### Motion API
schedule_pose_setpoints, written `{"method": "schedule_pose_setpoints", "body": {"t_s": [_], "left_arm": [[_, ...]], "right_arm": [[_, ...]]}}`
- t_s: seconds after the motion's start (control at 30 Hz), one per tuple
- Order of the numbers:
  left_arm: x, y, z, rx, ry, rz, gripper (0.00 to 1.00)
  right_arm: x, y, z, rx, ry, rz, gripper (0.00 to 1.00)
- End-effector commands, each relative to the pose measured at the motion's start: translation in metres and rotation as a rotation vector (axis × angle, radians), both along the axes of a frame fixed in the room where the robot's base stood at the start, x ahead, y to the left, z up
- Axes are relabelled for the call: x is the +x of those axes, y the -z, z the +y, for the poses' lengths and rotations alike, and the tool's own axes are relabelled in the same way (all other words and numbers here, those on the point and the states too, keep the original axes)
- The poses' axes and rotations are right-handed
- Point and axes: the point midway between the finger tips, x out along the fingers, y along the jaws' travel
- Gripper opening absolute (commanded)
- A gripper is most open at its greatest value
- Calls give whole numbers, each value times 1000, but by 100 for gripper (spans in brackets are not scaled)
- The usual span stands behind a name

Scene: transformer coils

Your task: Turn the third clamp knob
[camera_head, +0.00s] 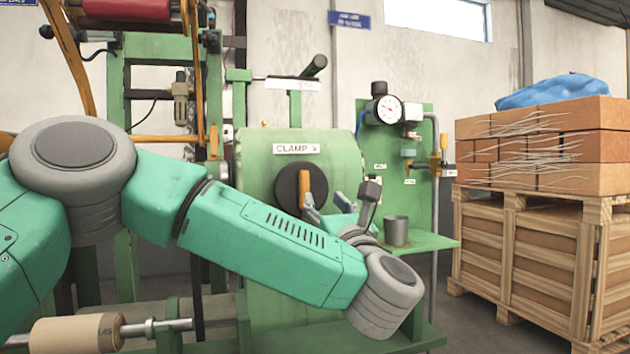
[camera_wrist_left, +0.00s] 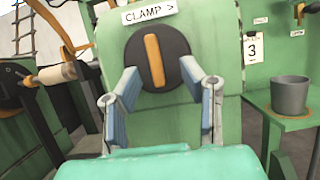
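The clamp knob is a dark round disc (camera_head: 287,188) with an orange bar (camera_head: 305,188) across it, on a green panel under a "CLAMP" label (camera_head: 296,149). In the left wrist view the disc (camera_wrist_left: 134,50) faces me and its orange bar (camera_wrist_left: 154,61) stands nearly upright, leaning slightly left at the top. My left gripper (camera_head: 328,203) is in front of the knob. In the left wrist view its fingers (camera_wrist_left: 160,76) are wide apart, with the bar showing between and beyond them. I cannot tell that either finger touches the knob. My right gripper is out of view.
A grey cup (camera_head: 396,231) stands on a green shelf (camera_head: 437,242) right of the knob. A pressure gauge (camera_head: 386,110) is on the panel behind.

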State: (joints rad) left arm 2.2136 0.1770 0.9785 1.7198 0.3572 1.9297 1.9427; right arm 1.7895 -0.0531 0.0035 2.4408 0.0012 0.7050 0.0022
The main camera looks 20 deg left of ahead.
Motion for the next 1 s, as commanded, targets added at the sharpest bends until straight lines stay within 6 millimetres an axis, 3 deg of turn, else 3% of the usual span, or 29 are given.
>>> {"method": "schedule_pose_setpoints", "body": {"t_s": [0.1, 0.4, 0.8, 0.83, 0.9, 0.93, 1.0], "left_arm": [[20, -8, 19, -4, -6, -1, 36], [56, -27, 31, 6, -6, -1, 36], [61, -29, 42, 1, -2, 2, 36], [61, -29, 42, 1, -1, 2, 29], [61, -29, 40, 3, -2, 2, 5], [61, -30, 39, 3, -2, 1, 0], [61, -30, 39, 3, -5, 1, 0]], "right_arm": [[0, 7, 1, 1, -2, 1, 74], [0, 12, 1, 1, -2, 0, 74], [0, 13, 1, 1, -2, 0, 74], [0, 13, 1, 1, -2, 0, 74], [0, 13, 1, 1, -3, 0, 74], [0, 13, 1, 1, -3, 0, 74], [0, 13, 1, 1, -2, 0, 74]]}}
